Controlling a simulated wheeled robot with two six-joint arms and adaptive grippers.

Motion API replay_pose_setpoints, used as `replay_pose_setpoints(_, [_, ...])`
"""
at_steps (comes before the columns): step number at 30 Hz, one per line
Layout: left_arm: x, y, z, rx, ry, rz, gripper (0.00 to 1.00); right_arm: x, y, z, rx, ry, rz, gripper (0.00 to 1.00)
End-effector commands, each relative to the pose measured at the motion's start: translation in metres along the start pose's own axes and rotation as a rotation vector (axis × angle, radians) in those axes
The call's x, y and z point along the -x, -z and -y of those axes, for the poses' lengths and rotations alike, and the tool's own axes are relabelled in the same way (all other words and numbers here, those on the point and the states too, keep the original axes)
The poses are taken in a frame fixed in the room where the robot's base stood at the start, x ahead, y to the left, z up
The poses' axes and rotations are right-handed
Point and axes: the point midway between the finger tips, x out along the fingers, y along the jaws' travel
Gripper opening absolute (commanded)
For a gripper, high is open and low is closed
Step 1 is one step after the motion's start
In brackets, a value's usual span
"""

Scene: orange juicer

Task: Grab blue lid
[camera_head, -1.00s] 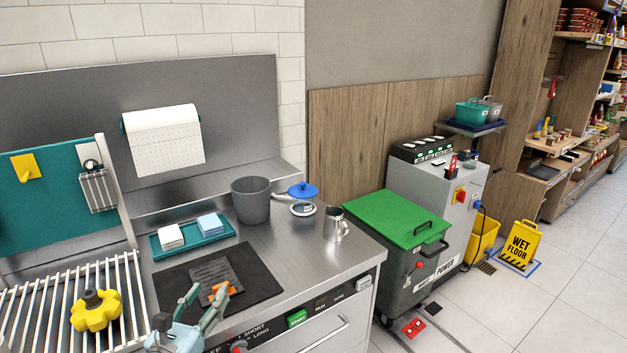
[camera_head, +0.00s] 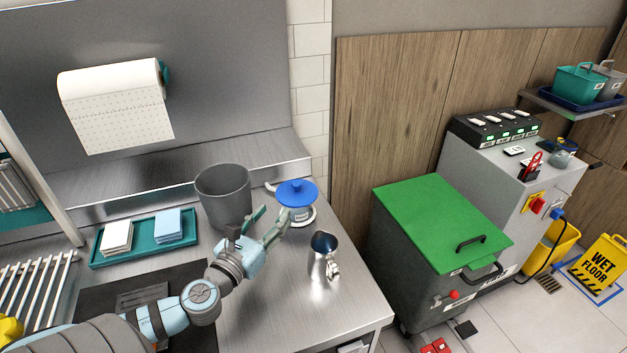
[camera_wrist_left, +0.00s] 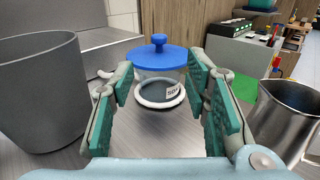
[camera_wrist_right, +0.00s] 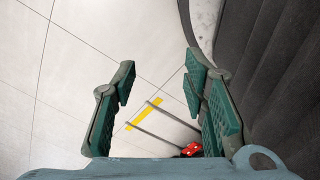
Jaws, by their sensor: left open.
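The blue lid (camera_head: 296,192) with a round knob sits on a clear container (camera_head: 300,213) with a white ring at its base, at the back of the steel counter. In the left wrist view the lid (camera_wrist_left: 158,57) is straight ahead, beyond and between the fingers. My left gripper (camera_head: 270,222) is open and empty, just in front of the container and apart from the lid; it also shows in the left wrist view (camera_wrist_left: 163,100). My right gripper (camera_wrist_right: 162,100) is open and empty above the floor, seen only in the right wrist view.
A grey pot (camera_head: 223,197) stands close to the left of my left gripper. A steel pitcher (camera_head: 322,257) stands to its right. A teal tray (camera_head: 143,254) with cloths lies further left. A bin with a green cover (camera_head: 440,222) stands beyond the counter's right edge.

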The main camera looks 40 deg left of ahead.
Motion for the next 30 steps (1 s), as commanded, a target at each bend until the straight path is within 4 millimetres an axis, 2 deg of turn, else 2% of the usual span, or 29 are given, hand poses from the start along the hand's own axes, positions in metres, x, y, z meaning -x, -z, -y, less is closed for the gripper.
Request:
replay_pose_setpoints(6, [-0.053,-0.004,0.0,0.009,-0.003,0.006,0.43,0.007,-0.01,0.0,0.001,0.0,0.018,0.4])
replay_pose_setpoints(9, [-0.073,-0.003,0.0,0.006,-0.002,0.003,0.43,0.012,-0.015,-0.001,0.001,0.0,0.026,0.4])
replay_pose_setpoints(16, [-0.098,-0.002,0.0,0.004,-0.002,0.001,0.43,0.017,-0.006,-0.001,0.001,0.0,0.013,0.4])
replay_pose_setpoints(21, [-0.131,-0.003,0.0,0.006,-0.002,0.002,0.43,0.025,-0.002,-0.002,0.0,0.0,0.006,0.4])
replay_pose_setpoints(24, [-0.14,-0.002,0.001,0.004,0.0,0.002,0.43,0.026,-0.002,-0.002,0.0,0.0,0.007,0.4])
replay_pose_setpoints(29, [-0.14,-0.001,0.001,0.003,0.001,0.001,0.43,0.025,-0.003,-0.002,0.0,0.0,0.009,0.4])
replay_pose_setpoints(30, [-0.14,-0.001,0.001,0.003,0.001,0.001,0.4,0.025,-0.003,-0.002,0.0,0.0,0.009,0.4])
